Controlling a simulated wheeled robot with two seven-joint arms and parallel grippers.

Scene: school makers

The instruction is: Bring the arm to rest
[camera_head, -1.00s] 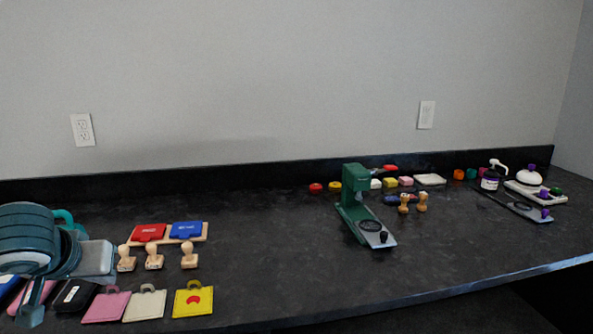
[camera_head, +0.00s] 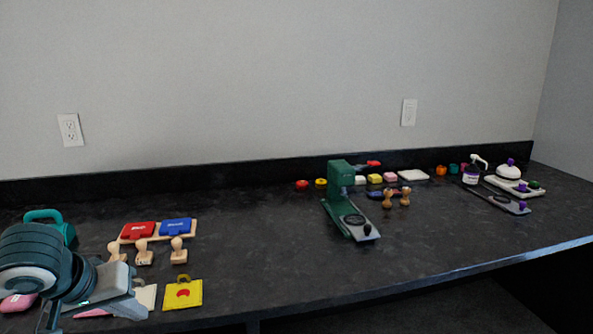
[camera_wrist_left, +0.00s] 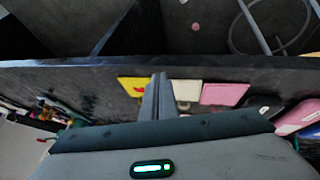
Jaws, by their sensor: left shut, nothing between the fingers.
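My left arm and gripper (camera_head: 95,305) show at the lower left of the head view, over the front left of the counter, partly covering the pink and cream tags. In the left wrist view the gripper's fingers (camera_wrist_left: 158,98) are together with nothing between them. They point toward the counter's front edge, between the yellow tag (camera_wrist_left: 134,87) and the cream tag (camera_wrist_left: 187,92). I cannot tell whether they touch the counter. My right gripper is not in view.
Stamps (camera_head: 144,252) stand before red (camera_head: 138,230) and blue (camera_head: 176,226) ink pads. A yellow tag (camera_head: 183,294) lies near the front edge. A green press (camera_head: 341,200) stands mid-counter. A pump bottle (camera_head: 472,174) is far right. The dark counter (camera_head: 270,260) is clear between stamps and press.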

